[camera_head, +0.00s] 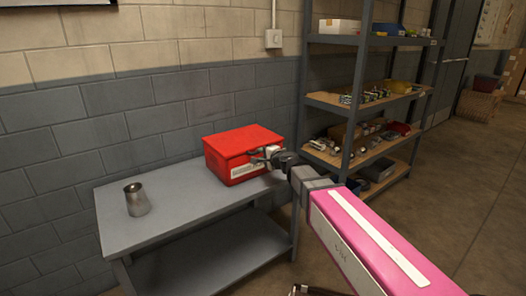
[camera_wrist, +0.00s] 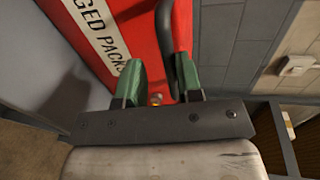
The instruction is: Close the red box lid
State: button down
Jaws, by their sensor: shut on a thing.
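The red box (camera_head: 225,160) stands on the grey metal table near its right end, against the wall. Its lid (camera_head: 240,139) lies flat on top and looks down on the box. A white label shows on the front. My gripper (camera_head: 270,155) is at the right part of the box front. In the wrist view the green fingertips (camera_wrist: 158,85) stand apart against the red box (camera_wrist: 135,25), with a small brassy part between them. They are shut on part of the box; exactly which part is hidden. A black curved bar (camera_wrist: 164,35) shows by the right fingertip.
A metal cup (camera_head: 137,200) stands upright on the left of the grey table (camera_head: 180,205). A shelf unit (camera_head: 355,100) with several small goods and boxes stands right behind my arm. The table between cup and box is clear. A wall switch box (camera_head: 273,39) is above.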

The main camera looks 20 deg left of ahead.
jog(key=c, duration=1.8)
grip_release()
jog(key=shift+a+f, duration=0.1)
jog(key=shift+f, duration=0.55)
jog(key=o, duration=0.7)
jog(key=shift+c, duration=0.2)
jog(key=v, duration=1.1)
jog(key=shift+w+r, duration=0.1)
jog(key=shift+r, duration=0.1)
